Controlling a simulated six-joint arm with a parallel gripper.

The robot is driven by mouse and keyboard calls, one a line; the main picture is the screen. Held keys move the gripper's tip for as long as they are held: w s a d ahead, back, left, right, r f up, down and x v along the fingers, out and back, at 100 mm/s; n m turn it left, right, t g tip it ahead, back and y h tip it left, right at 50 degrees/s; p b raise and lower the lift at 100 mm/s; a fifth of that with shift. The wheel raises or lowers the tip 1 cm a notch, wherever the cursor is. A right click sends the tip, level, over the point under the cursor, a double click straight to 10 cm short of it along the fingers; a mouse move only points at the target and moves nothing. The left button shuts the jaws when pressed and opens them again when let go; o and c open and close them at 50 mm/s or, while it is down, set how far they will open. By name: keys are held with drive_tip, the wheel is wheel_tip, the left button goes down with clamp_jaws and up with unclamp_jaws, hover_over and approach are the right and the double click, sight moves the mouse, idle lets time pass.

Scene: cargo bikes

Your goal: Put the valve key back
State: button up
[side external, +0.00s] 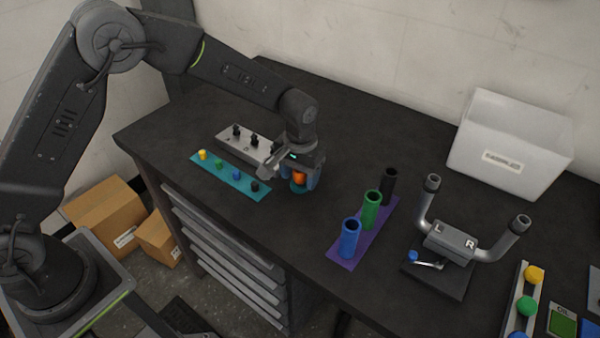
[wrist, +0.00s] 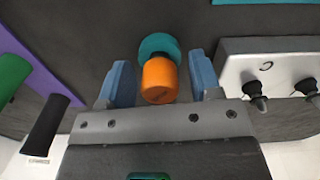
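An orange rounded piece (side external: 299,177) stands on a small round teal base (side external: 297,188) on the dark bench. In the wrist view the orange piece (wrist: 159,80) shows between my fingers, with the teal disc (wrist: 160,47) behind it. My gripper (side external: 302,178) is low over it and open, one blue finger on each side. A gap shows between the piece and each finger in the wrist view (wrist: 163,82). No label marks a valve key; I cannot tell whether the orange piece is it. A grey block with dark knobs (side external: 249,143) stands close by.
A teal strip (side external: 230,175) with several coloured pegs lies beside the grey block. A purple mat (side external: 344,250) holds blue, green and black tubes. Right of it are a handlebar stand (side external: 450,241) and a white bin (side external: 511,150). The bench behind the tubes is clear.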

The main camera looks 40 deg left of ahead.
drive_tip(key=s+a+r+t, duration=0.1)
drive_tip(key=s+a+r, duration=0.1)
drive_tip(key=r, duration=0.7)
drive_tip(key=s+a+r, duration=0.1)
drive_tip(key=s+r, duration=0.2)
drive_tip(key=r, duration=0.7)
drive_tip(key=s+a+r+t, duration=0.1)
drive_tip(key=s+a, duration=0.2)
drive_tip(key=s, duration=0.4)
drive_tip(key=s+a+r+t, duration=0.1)
drive_tip(key=s+a+t, duration=0.1)
drive_tip(key=s, duration=0.5)
drive_tip(key=s+a+r+m+t, duration=0.1)
drive_tip(key=s+a, duration=0.2)
drive_tip(key=s, duration=0.4)
drive_tip(key=shift+s+a+t, duration=0.3)
drive_tip(key=shift+s+a, duration=0.05)
drive_tip(key=shift+s, duration=0.05)
